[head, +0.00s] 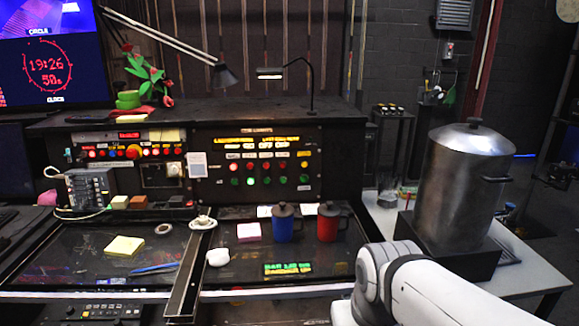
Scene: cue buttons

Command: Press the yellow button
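A dark control panel (262,165) with rows of small lit buttons stands upright at the back of the desk. Red and green lights show in its rows, and yellowish spots (304,153) sit at its upper right. The buttons are too small to tell for sure which one is the yellow button. My white arm enters at the lower right, in front of the desk. My gripper is out of view.
A blue mug (283,226) and a red mug (328,225) stand on the desk before the panel. A large metal pot (463,180) stands at right on a white table (520,262). Yellow notes (124,246) lie at left. A desk lamp (222,76) overhangs the back.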

